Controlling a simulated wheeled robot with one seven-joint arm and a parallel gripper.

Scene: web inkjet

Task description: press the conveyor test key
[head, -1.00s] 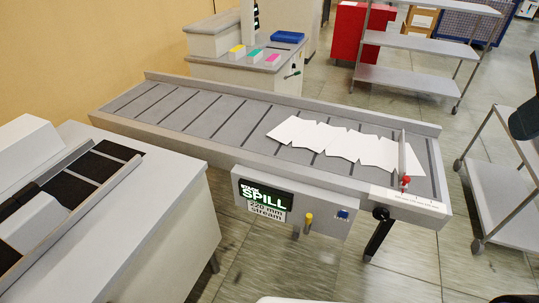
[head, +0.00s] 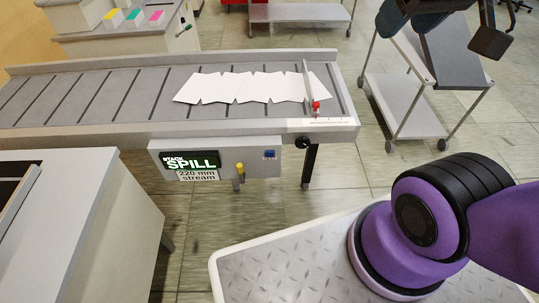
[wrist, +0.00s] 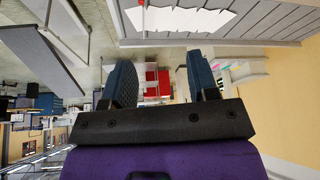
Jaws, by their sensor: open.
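The conveyor (head: 150,92) crosses the head view, with a control panel (head: 215,175) on its near side. The panel carries a small blue key (head: 270,154) at its right, a yellow knob (head: 239,168) and a display (head: 191,161) reading "STACK SPILL". White sheets (head: 250,87) lie overlapped on the belt. In the wrist view, which looks upside down, my gripper (wrist: 160,68) is open, with nothing between its blue-dark fingers. The sheets and belt edge show beyond it, well apart. The blue key cannot be made out in the wrist view.
A grey cabinet (head: 95,215) stands at lower left, close to the panel. A shelf trolley (head: 405,100) stands right of the conveyor. A red-knobbed stop (head: 315,105) sits at the belt end. Floor (head: 215,235) is clear before the panel. My purple arm fills the lower right.

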